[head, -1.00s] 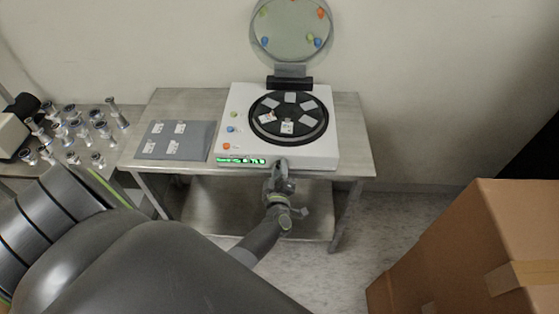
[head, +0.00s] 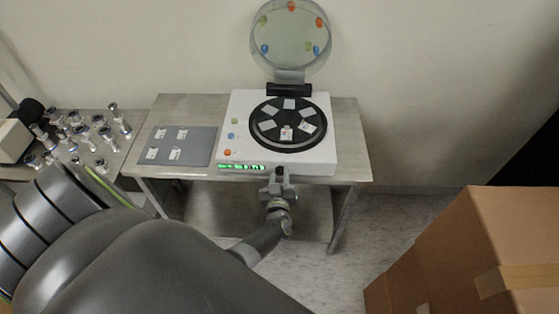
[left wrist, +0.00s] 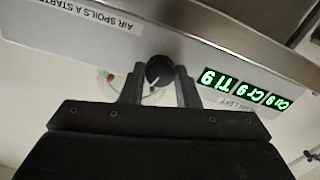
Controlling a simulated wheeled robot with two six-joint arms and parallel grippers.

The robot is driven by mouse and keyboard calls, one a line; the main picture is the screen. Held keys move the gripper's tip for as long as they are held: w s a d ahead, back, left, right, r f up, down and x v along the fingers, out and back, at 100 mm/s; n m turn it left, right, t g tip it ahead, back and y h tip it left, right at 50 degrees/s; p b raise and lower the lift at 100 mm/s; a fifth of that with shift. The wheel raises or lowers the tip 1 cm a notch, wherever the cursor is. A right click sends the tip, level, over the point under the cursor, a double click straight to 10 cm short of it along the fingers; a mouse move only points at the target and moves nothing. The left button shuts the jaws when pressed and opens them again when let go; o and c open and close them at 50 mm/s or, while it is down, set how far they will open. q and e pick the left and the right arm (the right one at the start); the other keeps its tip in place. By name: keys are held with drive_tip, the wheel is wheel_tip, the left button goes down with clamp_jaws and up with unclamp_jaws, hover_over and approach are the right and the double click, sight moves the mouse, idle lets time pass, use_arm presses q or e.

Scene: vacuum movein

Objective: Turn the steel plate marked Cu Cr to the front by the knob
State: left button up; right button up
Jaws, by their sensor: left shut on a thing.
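The white vacuum machine (head: 240,108) stands on a steel table with its round lid raised. Its black turntable (head: 313,142) carries several small steel plates; the front plate (head: 286,132) has a small reddish mark, and its lettering is too small to read. My left gripper (head: 279,172) is at the machine's front edge. In the left wrist view, my left gripper (left wrist: 158,92) is shut on the black knob (left wrist: 159,70), one finger on each side. A green display (left wrist: 245,90) beside the knob appears upside down, with Cu, Cr and Ti readings. My right gripper is not in view.
A grey mat (head: 194,135) with several small plates lies left of the machine. Several metal fittings (head: 98,120) stand on the left table. A cardboard box (head: 505,235) stands at the right. Coloured buttons (head: 234,121) line the machine's left side.

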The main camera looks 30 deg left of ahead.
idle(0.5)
use_arm(q)
drive_tip(key=o, duration=1)
drive_tip(key=shift+f, duration=0.1)
drive_tip(key=shift+c, duration=0.2)
drive_tip(key=shift+s+d, duration=0.15)
drive_tip(key=shift+s, duration=0.05)
drive_tip(key=p+v, duration=0.3)
drive_tip(key=v, duration=1.4)
